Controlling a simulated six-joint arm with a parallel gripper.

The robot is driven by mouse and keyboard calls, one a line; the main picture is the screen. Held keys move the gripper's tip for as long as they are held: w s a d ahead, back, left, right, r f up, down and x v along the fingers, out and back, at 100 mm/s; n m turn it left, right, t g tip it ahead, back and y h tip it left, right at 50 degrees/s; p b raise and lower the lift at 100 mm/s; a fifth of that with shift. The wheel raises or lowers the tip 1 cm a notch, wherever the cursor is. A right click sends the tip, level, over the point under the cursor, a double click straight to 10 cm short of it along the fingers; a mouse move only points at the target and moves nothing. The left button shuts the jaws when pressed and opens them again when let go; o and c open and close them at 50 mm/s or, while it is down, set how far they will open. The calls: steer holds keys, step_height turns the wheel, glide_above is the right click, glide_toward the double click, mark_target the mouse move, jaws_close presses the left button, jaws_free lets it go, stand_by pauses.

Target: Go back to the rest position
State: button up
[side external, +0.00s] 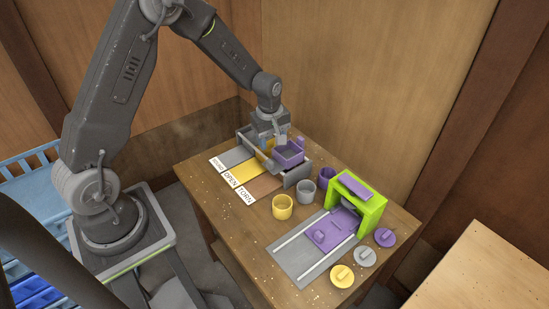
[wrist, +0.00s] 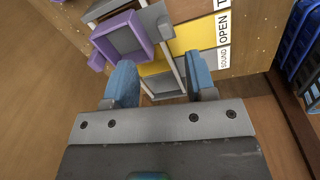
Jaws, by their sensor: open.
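My gripper (side external: 273,140) is over the back of the lane rack at the far side of the table. In the wrist view its two blue fingers (wrist: 162,82) stand wide apart with nothing between them. A purple open-topped box (side external: 289,156) sits at the rack's back end, just right of the gripper. It also shows in the wrist view (wrist: 123,38), beyond the left finger and apart from the grip gap. The fingertips are partly hidden in the side view.
The rack's grey, yellow (side external: 242,172) and brown lanes carry labels. A yellow cup (side external: 282,207), grey cup (side external: 307,192) and purple cup (side external: 326,177) stand nearby. A green arch (side external: 372,213) stands over a railed grey plate (side external: 296,262). Three round lids lie at right. Wooden walls close off the back.

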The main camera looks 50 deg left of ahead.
steer(key=s+d+r+m+t, duration=0.1)
steer(key=s+d+r+m, duration=0.25)
steer(key=r, duration=0.55)
steer(key=s+d+r+m+t, duration=0.1)
steer(key=s+d+r+m, duration=0.1)
steer(key=s+r+m, duration=0.45)
steer(key=s+d+r+m+t, duration=0.1)
steer(key=s+d+r+m, duration=0.1)
steer(key=s+r, duration=0.2)
steer(key=s+d+r+m+t, duration=0.1)
steer(key=s+d+r+m, duration=0.2)
steer(key=s, duration=0.6)
steer(key=shift+s+r+m+t, duration=0.3)
steer(key=shift+s+r+t, duration=0.1)
steer(key=shift+r, duration=0.3)
